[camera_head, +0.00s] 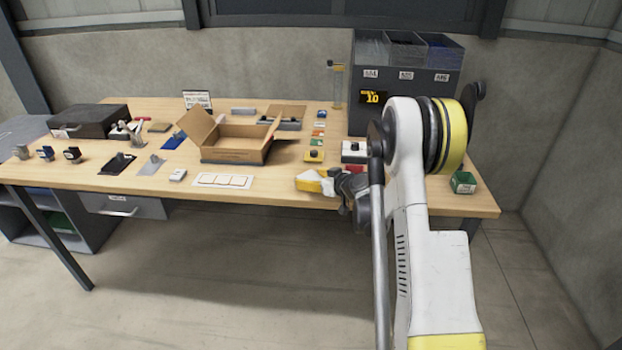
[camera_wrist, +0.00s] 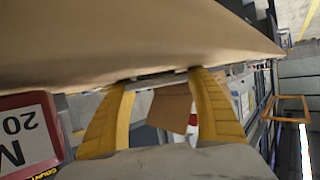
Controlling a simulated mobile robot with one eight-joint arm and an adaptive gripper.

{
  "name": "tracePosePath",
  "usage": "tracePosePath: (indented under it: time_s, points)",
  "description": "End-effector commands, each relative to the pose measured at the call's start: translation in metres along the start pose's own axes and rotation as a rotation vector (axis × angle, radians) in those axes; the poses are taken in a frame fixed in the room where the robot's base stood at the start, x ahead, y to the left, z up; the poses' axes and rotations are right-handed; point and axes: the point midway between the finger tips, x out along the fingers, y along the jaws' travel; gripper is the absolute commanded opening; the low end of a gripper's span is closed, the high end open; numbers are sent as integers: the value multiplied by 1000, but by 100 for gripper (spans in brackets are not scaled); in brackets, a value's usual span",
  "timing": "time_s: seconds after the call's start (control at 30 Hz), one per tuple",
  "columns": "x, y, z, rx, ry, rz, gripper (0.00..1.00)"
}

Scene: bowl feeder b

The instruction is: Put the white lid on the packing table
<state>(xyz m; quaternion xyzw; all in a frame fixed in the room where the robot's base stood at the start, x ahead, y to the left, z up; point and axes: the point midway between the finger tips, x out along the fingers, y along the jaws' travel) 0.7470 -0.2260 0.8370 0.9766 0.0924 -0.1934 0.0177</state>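My gripper (camera_head: 306,183) is low over the front edge of the table, right of the middle, pointing left. In the wrist view its two yellow fingers (camera_wrist: 158,82) stand apart. A thin pale strip (camera_wrist: 155,81) spans the gap at the fingertips. It may be the white lid seen edge-on, but I cannot tell whether the fingers grip it or it lies beyond them. A small white patch also shows by the fingers in the head view, too small to identify. The wooden packing table (camera_head: 270,192) runs across the head view.
An open cardboard box (camera_head: 232,156) stands mid-table. A white card with tan squares (camera_head: 222,181) lies left of my gripper. A red item with a white label (camera_wrist: 28,130) is close in the wrist view. A grey bin unit (camera_head: 405,90) and a green box (camera_head: 463,182) are at right.

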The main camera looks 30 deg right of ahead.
Motion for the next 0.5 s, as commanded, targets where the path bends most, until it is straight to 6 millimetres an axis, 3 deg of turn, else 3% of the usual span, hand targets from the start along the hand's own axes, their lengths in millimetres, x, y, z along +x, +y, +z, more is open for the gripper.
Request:
tracePosePath:
  time_s: [0.17,0.5]
  points:
    - [-8,2,-5,-1,-1,3,71]
    - [-82,2,-6,0,-1,4,71]
